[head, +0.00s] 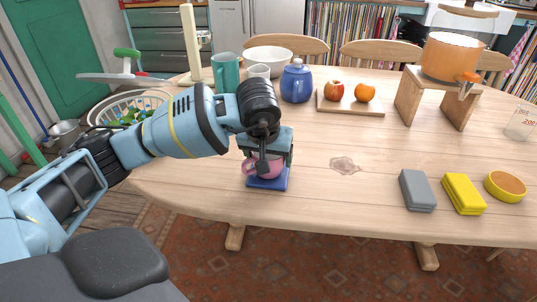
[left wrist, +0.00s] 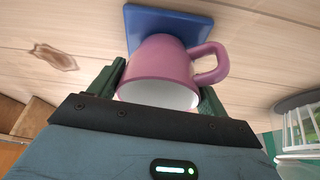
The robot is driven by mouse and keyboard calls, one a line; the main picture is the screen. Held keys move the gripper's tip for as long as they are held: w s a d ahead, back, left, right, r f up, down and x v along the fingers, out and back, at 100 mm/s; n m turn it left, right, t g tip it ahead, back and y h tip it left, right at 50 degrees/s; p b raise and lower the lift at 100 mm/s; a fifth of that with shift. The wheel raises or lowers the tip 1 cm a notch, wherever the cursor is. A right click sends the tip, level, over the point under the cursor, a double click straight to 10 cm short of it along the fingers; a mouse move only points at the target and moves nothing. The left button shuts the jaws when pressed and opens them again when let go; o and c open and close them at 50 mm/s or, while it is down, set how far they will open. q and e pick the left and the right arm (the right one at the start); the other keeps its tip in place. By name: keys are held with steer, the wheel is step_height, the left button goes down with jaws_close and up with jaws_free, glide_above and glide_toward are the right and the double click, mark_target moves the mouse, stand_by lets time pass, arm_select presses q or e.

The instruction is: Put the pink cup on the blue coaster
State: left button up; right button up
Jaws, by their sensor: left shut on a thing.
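The pink cup (head: 262,167) is between the fingers of my left gripper (head: 265,156), low over the table near its front edge. In the left wrist view the cup (left wrist: 160,65) has its white-lined mouth toward the gripper and its handle to the right. The left gripper (left wrist: 160,88) is shut on the cup, a finger on each side. The square blue coaster (head: 268,184) lies directly beneath the cup; it also shows beyond the cup's base in the left wrist view (left wrist: 145,22). I cannot tell whether the base touches it. My right gripper is not in view.
A grey sponge (head: 417,190), a yellow sponge (head: 462,194) and a round yellow dish (head: 505,186) lie at the right.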

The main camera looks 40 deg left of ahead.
arm_select(q)
steer(key=shift+f, duration=0.15)
stand_by(0.4)
steer(key=o, duration=1.1)
steer(key=v, duration=0.6)
steer(key=shift+s+r, duration=0.1)
steer(key=shift+r, duration=0.15)
steer(key=shift+s+d+r+p, duration=0.15)
steer(key=shift+s+r+p, duration=0.15)
steer(key=shift+r, duration=0.35)
jaws_close()
